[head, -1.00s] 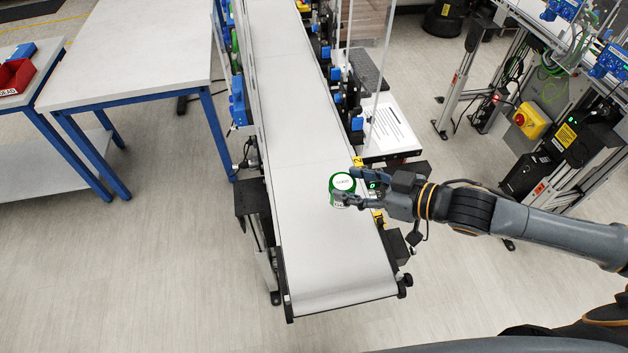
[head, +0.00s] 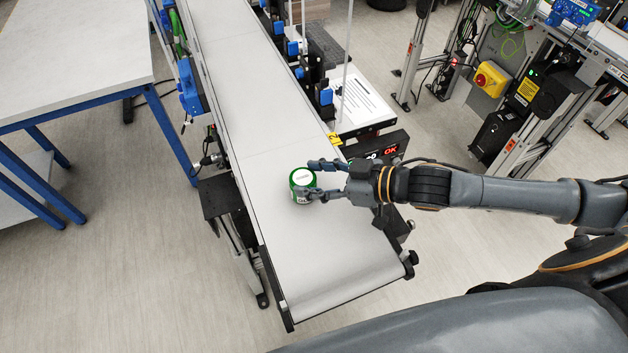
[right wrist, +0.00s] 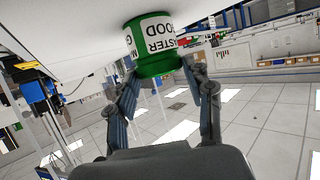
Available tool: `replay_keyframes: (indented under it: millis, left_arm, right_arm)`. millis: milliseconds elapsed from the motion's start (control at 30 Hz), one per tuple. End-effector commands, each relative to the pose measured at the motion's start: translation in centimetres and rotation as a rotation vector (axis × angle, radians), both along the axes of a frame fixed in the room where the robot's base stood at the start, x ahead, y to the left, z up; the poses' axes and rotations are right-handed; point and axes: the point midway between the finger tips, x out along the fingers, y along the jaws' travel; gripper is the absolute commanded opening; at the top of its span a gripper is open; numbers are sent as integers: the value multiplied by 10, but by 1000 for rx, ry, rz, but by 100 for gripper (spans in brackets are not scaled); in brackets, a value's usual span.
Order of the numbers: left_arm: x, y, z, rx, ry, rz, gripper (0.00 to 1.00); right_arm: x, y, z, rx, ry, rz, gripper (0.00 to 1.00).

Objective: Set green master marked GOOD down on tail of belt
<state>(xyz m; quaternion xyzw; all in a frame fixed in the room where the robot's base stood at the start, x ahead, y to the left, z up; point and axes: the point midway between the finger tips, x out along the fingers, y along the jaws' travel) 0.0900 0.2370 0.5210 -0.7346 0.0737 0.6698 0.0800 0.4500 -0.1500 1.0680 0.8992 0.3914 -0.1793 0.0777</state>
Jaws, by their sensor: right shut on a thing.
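The green master (head: 303,184) is a small green can with a white top and a white label. It is upright at the belt's tail, over the belt (head: 330,265) or standing on it; the head view does not settle which. In the right wrist view the master (right wrist: 152,45) shows upside down, its label reading MASTER GOOD, its base end against or very near the pale belt surface. My right gripper (head: 318,180) reaches in from the right, its fingers shut on the master's sides. My left gripper is not in view.
A white table (head: 75,60) stands left. The belt around the master is clear.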

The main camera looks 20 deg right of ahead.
Motion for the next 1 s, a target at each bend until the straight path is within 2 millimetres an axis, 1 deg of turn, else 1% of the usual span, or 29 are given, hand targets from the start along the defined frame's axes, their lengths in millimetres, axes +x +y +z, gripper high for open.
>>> replay_keyframes:
  millis: [33,100,267,300,367,400,533,767,867,1000]
  left_arm:
    - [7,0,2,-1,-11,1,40]
    - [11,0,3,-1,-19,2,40]
    - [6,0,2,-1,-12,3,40]
    - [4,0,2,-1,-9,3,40]
    - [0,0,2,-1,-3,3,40]
    - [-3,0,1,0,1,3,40]
    - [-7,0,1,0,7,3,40]
    - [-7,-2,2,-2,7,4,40]
    - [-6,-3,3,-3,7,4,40]
    - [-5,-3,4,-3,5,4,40]
  right_arm:
    - [0,0,2,0,-1,0,10]
    - [0,0,2,0,-1,0,10]
    - [0,0,-2,1,-1,0,10]
    - [0,0,-2,0,1,0,58]
    - [0,0,-2,0,1,0,70]
    - [0,0,-2,0,1,0,74]
    - [0,0,-2,-1,1,0,74]
    - [0,0,2,-1,-1,-1,74]
    - [-4,-5,3,-1,1,-2,74]
    - [-15,-17,8,-5,4,-3,74]
